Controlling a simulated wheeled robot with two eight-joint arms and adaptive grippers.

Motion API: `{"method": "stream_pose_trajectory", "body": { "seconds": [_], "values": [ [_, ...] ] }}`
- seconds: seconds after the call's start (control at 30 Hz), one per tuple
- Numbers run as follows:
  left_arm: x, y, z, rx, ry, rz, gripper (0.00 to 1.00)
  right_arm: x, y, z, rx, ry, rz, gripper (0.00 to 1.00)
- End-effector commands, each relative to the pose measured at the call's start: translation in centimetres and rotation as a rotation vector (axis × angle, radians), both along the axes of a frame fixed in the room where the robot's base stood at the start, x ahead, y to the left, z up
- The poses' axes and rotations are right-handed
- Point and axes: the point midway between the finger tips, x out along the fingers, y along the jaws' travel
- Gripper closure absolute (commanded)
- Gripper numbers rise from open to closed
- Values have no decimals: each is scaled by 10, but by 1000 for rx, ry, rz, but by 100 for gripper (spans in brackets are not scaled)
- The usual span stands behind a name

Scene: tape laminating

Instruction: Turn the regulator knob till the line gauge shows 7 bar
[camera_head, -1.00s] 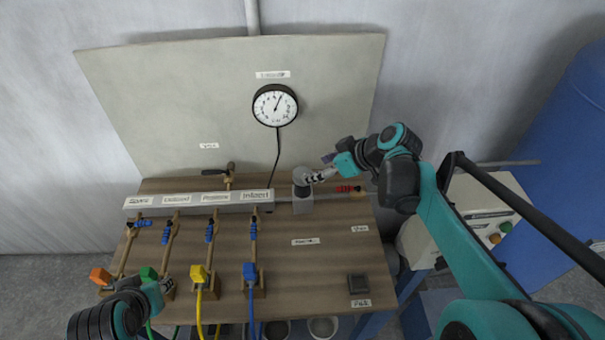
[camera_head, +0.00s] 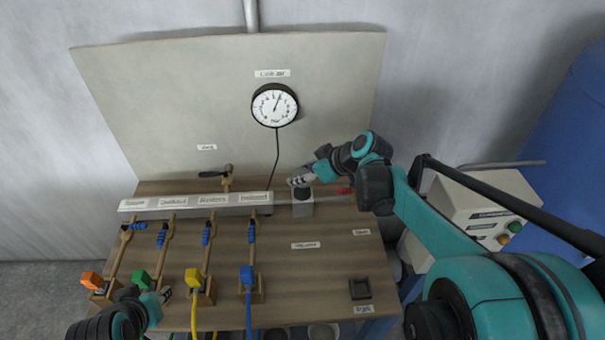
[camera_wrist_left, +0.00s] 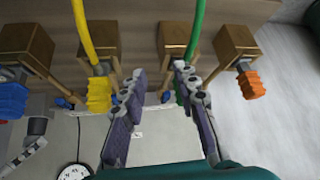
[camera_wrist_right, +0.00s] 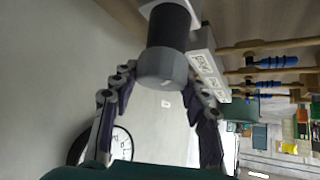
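The regulator is a grey block (camera_head: 302,209) with a dark body and a grey knob, right of the manifold. In the head view my right gripper (camera_head: 300,180) is over the regulator and hides much of the knob. The line gauge (camera_head: 275,105) is round and white-faced; its needle points up and slightly right, digits too small to read. My left gripper (camera_wrist_left: 158,72) is open and empty, near the green connector (camera_head: 140,280).
The manifold (camera_head: 190,206) carries several labelled outlets with blue-banded valves. Orange (camera_head: 92,280), yellow (camera_head: 193,278) and blue (camera_head: 247,275) connectors stand along the front left. A red piece (camera_head: 344,191) lies right of the regulator. The board's middle right is mostly clear.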

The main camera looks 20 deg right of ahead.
Motion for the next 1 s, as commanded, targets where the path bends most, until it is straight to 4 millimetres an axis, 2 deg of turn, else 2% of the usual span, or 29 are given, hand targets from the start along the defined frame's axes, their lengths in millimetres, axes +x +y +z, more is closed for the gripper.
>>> {"method": "stream_pose_trajectory", "body": {
  "seconds": [0.03,0.07,0.47,0.67,1.0],
  "values": [
    [0,0,0,0,0,0,70,0,0,0,0,0,0,79],
    [0,0,0,0,0,0,70,0,0,0,0,0,0,84],
    [0,0,5,0,0,0,70,-1,1,1,-1,0,-49,84],
    [0,0,15,0,0,0,70,-1,2,2,-1,-1,-165,84],
    [0,0,32,0,0,0,70,0,3,2,-4,-3,-469,84]
  ]
}}
